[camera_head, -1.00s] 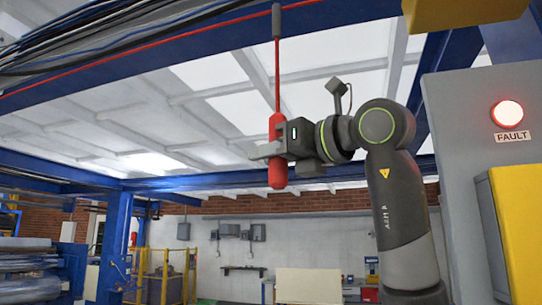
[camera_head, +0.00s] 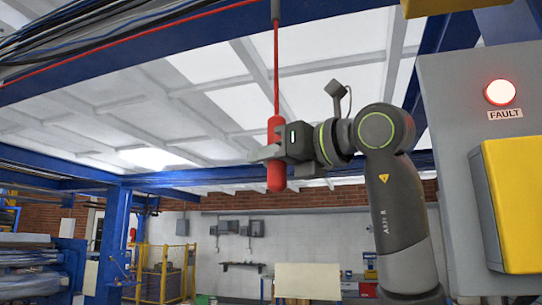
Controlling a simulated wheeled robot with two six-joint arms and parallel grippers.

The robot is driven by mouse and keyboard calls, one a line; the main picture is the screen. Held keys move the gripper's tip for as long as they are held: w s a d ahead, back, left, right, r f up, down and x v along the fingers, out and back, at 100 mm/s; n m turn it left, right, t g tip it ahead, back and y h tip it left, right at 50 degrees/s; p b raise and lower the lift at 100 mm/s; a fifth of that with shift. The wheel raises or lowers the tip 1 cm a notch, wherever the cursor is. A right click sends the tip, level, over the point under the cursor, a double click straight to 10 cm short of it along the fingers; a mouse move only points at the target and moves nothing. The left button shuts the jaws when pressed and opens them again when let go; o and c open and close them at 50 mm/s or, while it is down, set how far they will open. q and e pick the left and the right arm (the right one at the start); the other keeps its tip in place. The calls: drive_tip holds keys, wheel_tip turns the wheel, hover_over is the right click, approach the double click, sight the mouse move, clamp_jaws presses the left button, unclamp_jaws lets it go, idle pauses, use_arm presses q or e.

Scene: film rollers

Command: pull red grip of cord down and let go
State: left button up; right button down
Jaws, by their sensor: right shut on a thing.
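The red grip (camera_head: 276,178) is a smooth red handle that hangs upright at the end of a thin red cord (camera_head: 276,70). The cord comes down from a grey fitting (camera_head: 275,9) at the blue overhead beam. My right gripper (camera_head: 268,153) is shut around the middle of the red grip, which sticks out above and below the fingers. My left gripper is not in view.
A grey cabinet (camera_head: 442,125) with a lit red FAULT lamp (camera_head: 499,93) and a yellow box (camera_head: 514,200) stands close on the right. A blue overhead beam (camera_head: 120,52) with cables crosses the upper left. Space left of the grip is clear.

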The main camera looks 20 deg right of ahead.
drive_tip(key=c, duration=1.4)
unclamp_jaws()
drive_tip(key=shift+w+f, duration=0.1)
drive_tip(key=shift+o, duration=1.4)
drive_tip(key=shift+w+a, duration=0.15)
drive_tip(key=shift+s+d+b, duration=0.35)
drive_tip(key=shift+s+b, duration=0.05)
drive_tip(key=shift+s, duration=0.2)
drive_tip(key=b+v, duration=0.5)
drive_tip(key=v, duration=1.1)
drive_tip(key=shift+b, duration=0.3)
